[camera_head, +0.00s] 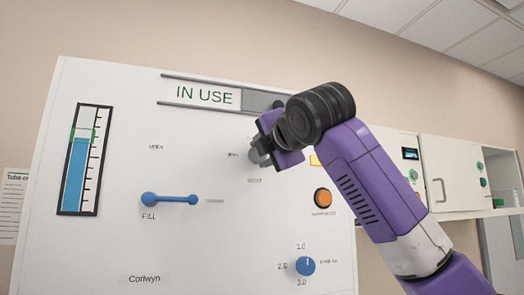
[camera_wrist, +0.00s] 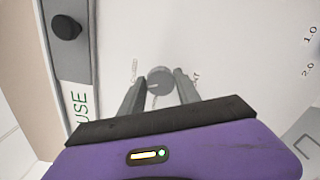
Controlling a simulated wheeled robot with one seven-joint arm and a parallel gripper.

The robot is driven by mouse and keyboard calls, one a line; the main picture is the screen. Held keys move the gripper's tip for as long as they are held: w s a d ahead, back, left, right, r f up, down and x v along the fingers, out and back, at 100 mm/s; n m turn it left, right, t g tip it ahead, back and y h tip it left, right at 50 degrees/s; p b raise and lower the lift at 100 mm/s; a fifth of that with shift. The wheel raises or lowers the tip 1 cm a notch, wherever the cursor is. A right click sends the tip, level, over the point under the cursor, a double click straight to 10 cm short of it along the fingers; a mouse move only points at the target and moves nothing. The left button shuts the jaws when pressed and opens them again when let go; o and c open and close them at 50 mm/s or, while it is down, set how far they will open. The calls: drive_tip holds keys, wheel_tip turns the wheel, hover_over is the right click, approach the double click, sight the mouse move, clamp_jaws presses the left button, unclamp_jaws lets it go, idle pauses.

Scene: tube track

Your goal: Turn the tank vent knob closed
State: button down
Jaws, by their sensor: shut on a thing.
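The tank vent knob (camera_wrist: 159,79) is a round grey knob on the white panel, with a small pale mark near its lower left edge in the wrist view. My gripper (camera_wrist: 159,84) is shut on it, one finger on each side. In the head view my gripper (camera_head: 262,153) reaches the panel from the right and mostly covers the knob. Small labels sit around the knob, too blurred to read fully. Which way the knob points is unclear.
The white panel (camera_head: 140,235) also carries a blue FILL lever (camera_head: 170,199), a tank gauge (camera_head: 84,160), an orange button (camera_head: 323,198), a blue dial (camera_head: 306,266) and an "IN USE" slider sign (camera_head: 205,95). A black slider knob (camera_wrist: 66,27) shows in the wrist view.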

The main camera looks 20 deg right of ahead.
drive_tip(key=m, duration=0.4)
drive_tip(key=shift+f+m, duration=0.15)
drive_tip(key=shift+m, duration=0.25)
drive_tip(key=shift+d, duration=0.1)
idle(0.3)
drive_tip(key=c, duration=0.9)
unclamp_jaws()
drive_tip(key=shift+o, duration=0.2)
drive_tip(key=s+b, duration=0.3)
drive_tip(key=s, duration=0.4)
drive_tip(key=shift+s, duration=0.4)
